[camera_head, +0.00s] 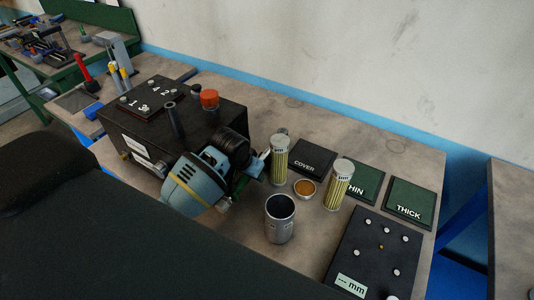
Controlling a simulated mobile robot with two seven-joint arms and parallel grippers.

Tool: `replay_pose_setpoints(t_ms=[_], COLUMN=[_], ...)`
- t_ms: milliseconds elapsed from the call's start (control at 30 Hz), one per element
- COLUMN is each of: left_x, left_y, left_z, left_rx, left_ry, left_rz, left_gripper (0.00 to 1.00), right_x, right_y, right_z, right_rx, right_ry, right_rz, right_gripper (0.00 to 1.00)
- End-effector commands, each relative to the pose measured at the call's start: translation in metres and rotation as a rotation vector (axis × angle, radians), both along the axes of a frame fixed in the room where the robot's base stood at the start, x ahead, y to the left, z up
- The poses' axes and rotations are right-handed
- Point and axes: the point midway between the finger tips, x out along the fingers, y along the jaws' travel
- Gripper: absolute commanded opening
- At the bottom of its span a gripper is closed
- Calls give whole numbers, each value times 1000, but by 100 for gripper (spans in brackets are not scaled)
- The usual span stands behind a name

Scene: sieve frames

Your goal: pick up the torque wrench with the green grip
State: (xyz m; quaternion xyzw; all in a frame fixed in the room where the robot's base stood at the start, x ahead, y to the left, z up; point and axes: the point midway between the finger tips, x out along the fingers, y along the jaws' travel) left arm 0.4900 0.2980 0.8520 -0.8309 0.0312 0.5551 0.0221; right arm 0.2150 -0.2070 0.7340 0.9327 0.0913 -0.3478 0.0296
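My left arm's blue-grey wrist and black gripper (243,160) are above the middle of the bench, in front of the black box. The fingers are mostly hidden, so I cannot tell if they are open or shut. A small dark green piece (238,184) shows beside the gripper, partly covered by it. I cannot tell whether it is the grip of the torque wrench or whether the gripper touches it. No whole torque wrench shows clearly. My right gripper is not in view.
A black box (218,108) with numbered holes stands left. Two yellow filter cylinders (279,160) (339,185), a metal cup (280,220), an orange-filled ring (305,188), labelled pads (408,204) and a mm panel (372,255) occupy the right. A red-handled tool (82,68) stands far left.

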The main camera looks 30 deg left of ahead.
Motion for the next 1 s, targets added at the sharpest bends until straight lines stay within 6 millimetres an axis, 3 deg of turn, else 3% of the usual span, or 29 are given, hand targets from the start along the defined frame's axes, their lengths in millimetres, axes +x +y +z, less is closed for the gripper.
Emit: replay_pose_setpoints(t_ms=[233,600,1000], left_x=[0,0,2], left_y=[0,0,0], left_z=[-1,-1,3], left_rx=[0,0,-1], left_ry=[0,0,-8], left_rz=[0,0,0], left_gripper=[50,2,0], right_x=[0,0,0], right_y=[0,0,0], right_z=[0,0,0], right_rx=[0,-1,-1], right_ry=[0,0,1], right_rz=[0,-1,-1], right_gripper=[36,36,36])
